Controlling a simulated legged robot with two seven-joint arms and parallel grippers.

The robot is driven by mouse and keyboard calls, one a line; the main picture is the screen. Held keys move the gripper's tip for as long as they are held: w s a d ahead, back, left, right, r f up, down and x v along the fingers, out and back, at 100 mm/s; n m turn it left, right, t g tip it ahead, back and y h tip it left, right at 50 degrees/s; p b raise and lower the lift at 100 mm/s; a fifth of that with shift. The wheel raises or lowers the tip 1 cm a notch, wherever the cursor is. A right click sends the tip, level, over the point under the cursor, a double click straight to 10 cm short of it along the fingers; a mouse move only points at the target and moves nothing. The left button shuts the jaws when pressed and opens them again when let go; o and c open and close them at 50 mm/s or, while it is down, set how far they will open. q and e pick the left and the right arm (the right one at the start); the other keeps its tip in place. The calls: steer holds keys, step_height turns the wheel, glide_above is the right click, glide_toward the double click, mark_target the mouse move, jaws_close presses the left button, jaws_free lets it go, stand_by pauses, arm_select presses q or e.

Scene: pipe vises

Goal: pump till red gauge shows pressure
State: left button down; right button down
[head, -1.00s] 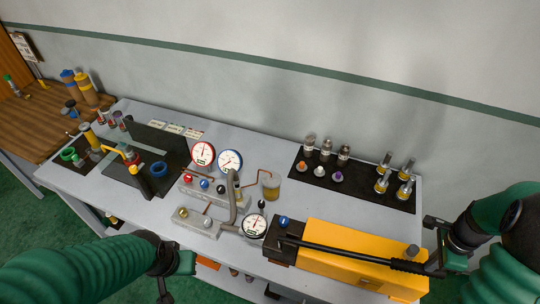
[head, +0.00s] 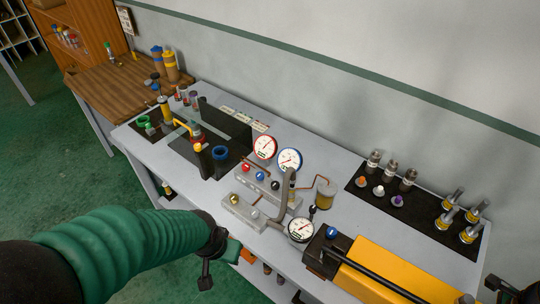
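The red-rimmed gauge (head: 265,147) stands upright at the back of the valve block (head: 262,183), left of a blue-rimmed gauge (head: 289,160). It has a thin needle, but its reading is too small to tell. The yellow pump (head: 368,280) lies at the front right, with a black lever (head: 375,270) along its top; the lever's far end runs out of the picture. My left gripper (head: 219,264) hangs empty in front of the table edge; its finger gap is unclear. Only a dark piece of my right gripper (head: 503,287) shows at the bottom right corner.
A white gauge (head: 301,229) and a blue knob (head: 331,232) sit by the pump. A cup (head: 325,194) stands behind them. A black mat (head: 414,212) with several fittings lies at the right. A vise with a blue ring (head: 220,153) stands at the left.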

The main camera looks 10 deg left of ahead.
steer(key=shift+f+b, duration=0.4)
steer(key=shift+f, duration=0.2)
steer(key=shift+d+f, duration=0.1)
steer(key=shift+f, duration=0.3)
steer(key=r+p, duration=0.6)
steer(key=shift+w+a+r, duration=0.15)
steer(key=shift+a+r, duration=0.15)
step_height(320, 180, up, 7)
steer(key=a+p, duration=0.2)
steer(key=p, duration=0.5)
steer(key=shift+w, duration=0.35)
steer(key=shift+w, duration=0.1)
